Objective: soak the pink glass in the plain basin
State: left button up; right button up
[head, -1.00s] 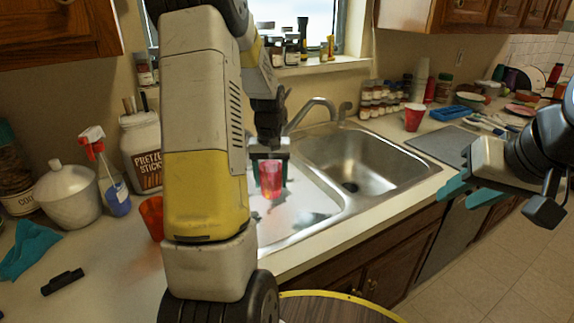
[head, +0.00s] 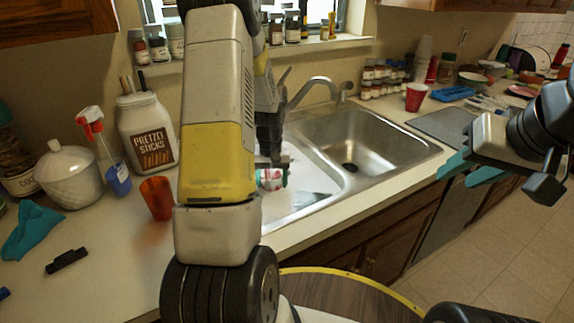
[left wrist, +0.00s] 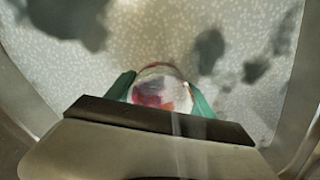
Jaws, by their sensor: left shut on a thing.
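The pink glass (head: 272,184) is between the fingers of my left gripper (head: 271,166), low in the left basin (head: 306,183). That basin's inside looks white with dark patches. In the left wrist view, the round end of the glass (left wrist: 162,88) sits between the teal fingers (left wrist: 160,92), over a pale speckled surface. I cannot tell whether the glass touches the basin floor. The right basin (head: 372,142) is bare steel and empty. My arm hides part of the left basin. My right gripper (head: 472,169) is open and empty over the counter's front edge at right.
An orange cup (head: 156,198), a pretzel jar (head: 147,136), a spray bottle (head: 113,165) and a lidded white pot (head: 71,178) stand left of the sink. The faucet (head: 312,88) rises behind it. A red cup (head: 415,97) stands on the counter at right.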

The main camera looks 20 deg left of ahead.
aim_at(272, 199)
pick_arm(q)
jog(key=shift+f, duration=3.2)
jog(key=shift+f, duration=0.3)
jog(key=o, duration=1.8)
notch_tip(272, 199, up, 8)
jog(key=shift+f, duration=0.1)
